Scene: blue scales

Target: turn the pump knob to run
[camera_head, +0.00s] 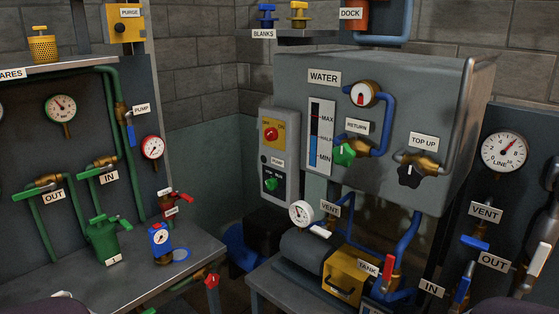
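A narrow grey control panel (278,205) stands left of the water tank. On its lower part, a green knob (271,184) sits on a black plate with small white lettering, under a small label that seems to read PUMP (278,162). The lettering is too small to tell which position the knob points to. Above it, a red knob (270,134) sits on a yellow plate, and a small dark lamp (264,159) lies between them. Nothing touches the green knob.
The grey WATER tank (452,95) juts out right of the panel, with a green RETURN valve (343,153) and black TOP UP knob (410,175). Below are a gauge (301,213) and pump motor (308,252). A bench (130,277) with valves stands left.

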